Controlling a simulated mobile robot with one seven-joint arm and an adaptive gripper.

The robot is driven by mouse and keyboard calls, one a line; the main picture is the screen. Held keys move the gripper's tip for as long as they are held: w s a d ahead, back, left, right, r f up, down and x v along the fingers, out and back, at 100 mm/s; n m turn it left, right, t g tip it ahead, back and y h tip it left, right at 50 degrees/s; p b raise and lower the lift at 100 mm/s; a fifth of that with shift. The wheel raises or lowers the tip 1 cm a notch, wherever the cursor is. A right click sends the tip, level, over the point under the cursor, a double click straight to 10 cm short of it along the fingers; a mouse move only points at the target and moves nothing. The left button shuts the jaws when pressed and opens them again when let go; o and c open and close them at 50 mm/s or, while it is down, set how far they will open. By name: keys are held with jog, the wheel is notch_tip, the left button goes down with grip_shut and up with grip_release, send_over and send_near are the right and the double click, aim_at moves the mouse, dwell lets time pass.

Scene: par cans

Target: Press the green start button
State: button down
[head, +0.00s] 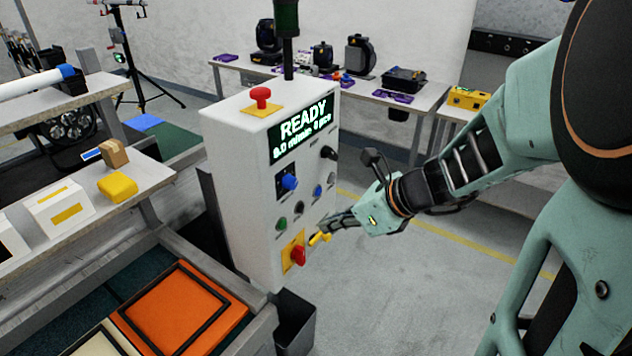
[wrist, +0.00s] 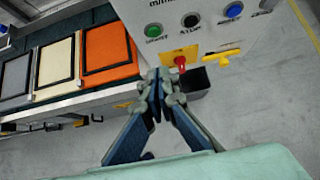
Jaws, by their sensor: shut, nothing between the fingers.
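The green button (head: 281,223) is a small round button low on the left of the white control box's (head: 240,190) front panel. In the wrist view the green button (wrist: 153,30) is at the top, left of a black button (wrist: 190,20). My gripper (head: 328,226) is shut and empty, at the right of the panel in the head view. In the wrist view my gripper's fingertips (wrist: 160,76) show below the green button and apart from it in the picture. The box's screen reads READY.
A red switch (head: 298,255) on a yellow plate and a yellow handle (head: 319,239) sit low on the panel near my fingertips. A blue knob (head: 289,182) is above, and a red mushroom button (head: 260,97) is on top.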

aim_at(284, 228)
jog(key=shift+w+a+f+b, duration=0.7)
jog(key=shift+w+a+f, duration=0.3)
jog(key=shift+a, duration=0.3)
jog(key=shift+w+a+f+b, duration=0.7)
jog(key=shift+w+a+f, duration=0.2)
jog(key=shift+a, duration=0.35)
jog(key=shift+w+a+f+b, duration=0.7)
jog(key=shift+w+a+f, duration=0.3)
jog(key=shift+a, duration=0.3)
jog(key=shift+r, duration=0.1)
